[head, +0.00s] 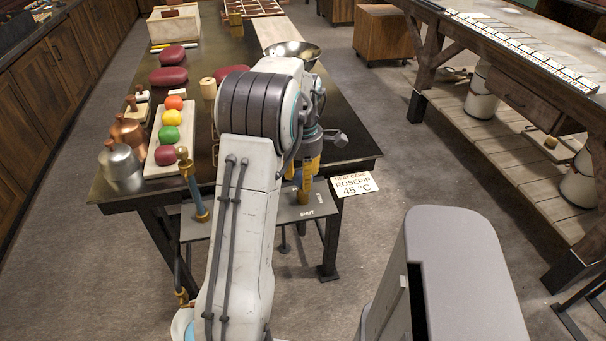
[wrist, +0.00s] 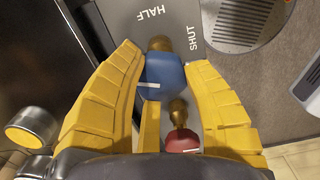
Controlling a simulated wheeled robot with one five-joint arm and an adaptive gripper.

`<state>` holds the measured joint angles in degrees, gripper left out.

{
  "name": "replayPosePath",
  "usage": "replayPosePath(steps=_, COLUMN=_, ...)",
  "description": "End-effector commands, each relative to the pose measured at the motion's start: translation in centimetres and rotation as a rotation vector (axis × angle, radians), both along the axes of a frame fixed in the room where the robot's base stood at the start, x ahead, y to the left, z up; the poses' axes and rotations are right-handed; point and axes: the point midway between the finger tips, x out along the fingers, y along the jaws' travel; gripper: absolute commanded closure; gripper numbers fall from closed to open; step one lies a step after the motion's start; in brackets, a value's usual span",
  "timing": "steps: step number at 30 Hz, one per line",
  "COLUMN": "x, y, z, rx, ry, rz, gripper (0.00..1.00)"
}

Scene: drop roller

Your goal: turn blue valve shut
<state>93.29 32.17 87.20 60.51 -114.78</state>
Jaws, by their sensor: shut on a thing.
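In the wrist view the blue valve (wrist: 165,76) has a blue handle with a brass piece beyond it, beside a grey plate (wrist: 222,12) marked HALF and SHUT. The brass piece lies near both words; I cannot tell which mark the valve is set to. My gripper (wrist: 166,58) has its yellow fingers on either side of the blue handle and is shut on it. In the head view my gripper (head: 303,178) is at the table's front edge, above a grey shelf (head: 292,214) marked SHUT. My arm hides the blue valve there.
A red valve part with brass (wrist: 182,140) sits close below the blue one. A card (head: 353,185) reads ROSEHIP 45 °C. Copper pots (head: 128,130) and a tray of coloured balls (head: 152,157) stand on the dark table (head: 215,60).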

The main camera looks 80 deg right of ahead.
Motion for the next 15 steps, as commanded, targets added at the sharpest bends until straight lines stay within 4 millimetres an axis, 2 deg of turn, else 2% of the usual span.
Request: replayPosePath(steps=15, x=0.0, y=0.21, z=-0.27, rx=0.01, ry=0.0, rz=-0.492, gripper=0.88)
